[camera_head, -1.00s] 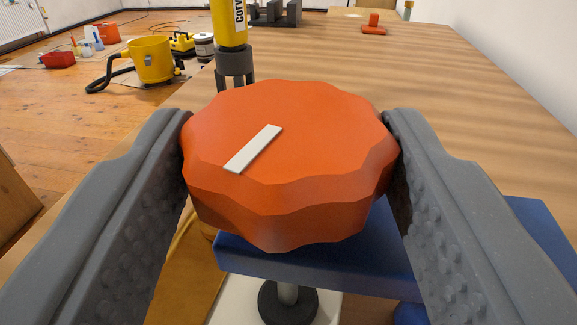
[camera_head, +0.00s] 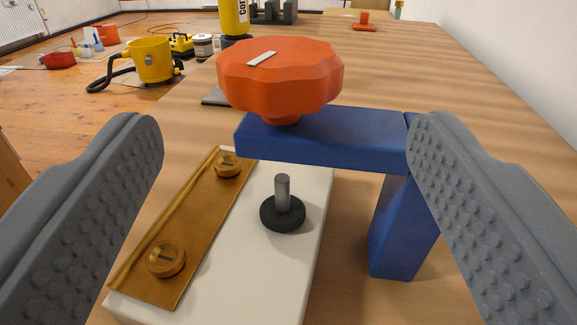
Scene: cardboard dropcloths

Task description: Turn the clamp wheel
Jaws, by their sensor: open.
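The orange clamp wheel (camera_head: 285,80) has a scalloped rim and a pale marker strip on top, slanting up to the right. It sits on the blue clamp frame (camera_head: 325,137), whose arm reaches left from a post on the right. Below the arm, a grey screw with a black round foot (camera_head: 283,214) is over a white block (camera_head: 225,285); I cannot tell whether the foot touches it. My gripper (camera_head: 288,130) is open and empty. Its fingers stand apart at left and right, nearer the camera than the wheel, not touching it.
A brass plate (camera_head: 185,235) with two round brass screws lies on the white block's left side. A yellow canister (camera_head: 234,20) and dark blocks stand behind the wheel. An orange item (camera_head: 365,23) lies far back. The wooden table (camera_head: 440,90) is clear at right.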

